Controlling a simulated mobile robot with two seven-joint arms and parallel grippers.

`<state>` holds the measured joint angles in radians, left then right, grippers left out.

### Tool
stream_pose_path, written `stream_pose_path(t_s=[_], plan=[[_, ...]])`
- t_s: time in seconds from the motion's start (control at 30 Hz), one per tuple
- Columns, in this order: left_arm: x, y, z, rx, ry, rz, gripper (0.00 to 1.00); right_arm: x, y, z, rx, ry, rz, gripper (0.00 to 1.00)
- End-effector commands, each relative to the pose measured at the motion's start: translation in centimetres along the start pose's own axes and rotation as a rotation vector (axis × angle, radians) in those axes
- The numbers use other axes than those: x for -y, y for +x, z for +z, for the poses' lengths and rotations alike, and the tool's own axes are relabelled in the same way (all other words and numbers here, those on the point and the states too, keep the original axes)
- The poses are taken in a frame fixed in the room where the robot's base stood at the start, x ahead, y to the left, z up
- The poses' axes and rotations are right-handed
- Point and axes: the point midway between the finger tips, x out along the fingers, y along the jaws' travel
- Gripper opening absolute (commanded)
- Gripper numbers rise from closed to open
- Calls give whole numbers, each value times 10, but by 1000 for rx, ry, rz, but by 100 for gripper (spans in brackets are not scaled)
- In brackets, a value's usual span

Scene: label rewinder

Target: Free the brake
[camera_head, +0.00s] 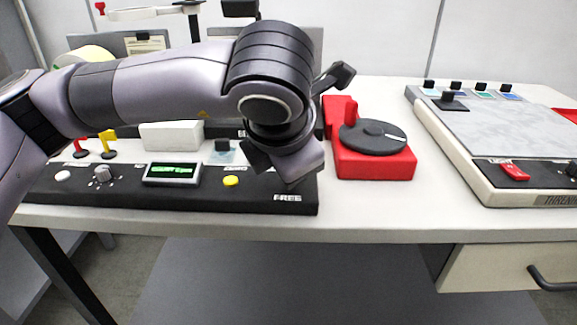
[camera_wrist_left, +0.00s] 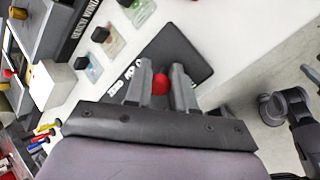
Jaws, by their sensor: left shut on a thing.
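The rewinder's black front panel (camera_head: 220,202) lies under my left arm in the head view, with the word FREE (camera_head: 287,198) near its right corner. My left gripper (camera_wrist_left: 161,78) is shut on a red knob (camera_wrist_left: 160,86), which shows between its two fingers in the wrist view. The knob appears to be the brake lever's; its shaft and base are hidden by the fingers and the gripper body. In the head view my left wrist hangs over the panel's right end and covers the knob.
A red block with a black dial (camera_head: 372,137) stands close right of my wrist. A grey-topped machine (camera_head: 495,130) is farther right. Red and yellow levers (camera_head: 108,140), a green display (camera_head: 173,173) and a yellow button (camera_head: 231,180) are left. White tabletop (camera_head: 440,222) is clear in front.

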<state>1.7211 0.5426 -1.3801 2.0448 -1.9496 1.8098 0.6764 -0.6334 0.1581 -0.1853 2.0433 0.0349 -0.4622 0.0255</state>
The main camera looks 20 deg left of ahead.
Motion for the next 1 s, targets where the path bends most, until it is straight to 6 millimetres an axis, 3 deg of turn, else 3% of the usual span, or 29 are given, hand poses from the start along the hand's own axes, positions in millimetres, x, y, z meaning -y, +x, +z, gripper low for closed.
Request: stream_pose_path(t_s=[0.23,0.27,0.3,0.33,1.0], plan=[[-1,-1,0,3,-1,3,0,1,0,-1,-1,6,1,43],[-1,-1,0,3,-1,3,30,1,0,-1,-2,7,1,43],[-1,-1,0,3,0,2,43,1,0,-1,-2,7,1,43],[0,-1,0,3,0,2,46,1,0,-1,-2,7,2,43],[-2,-2,2,-9,-1,-14,46,1,-6,-6,3,9,2,43]])
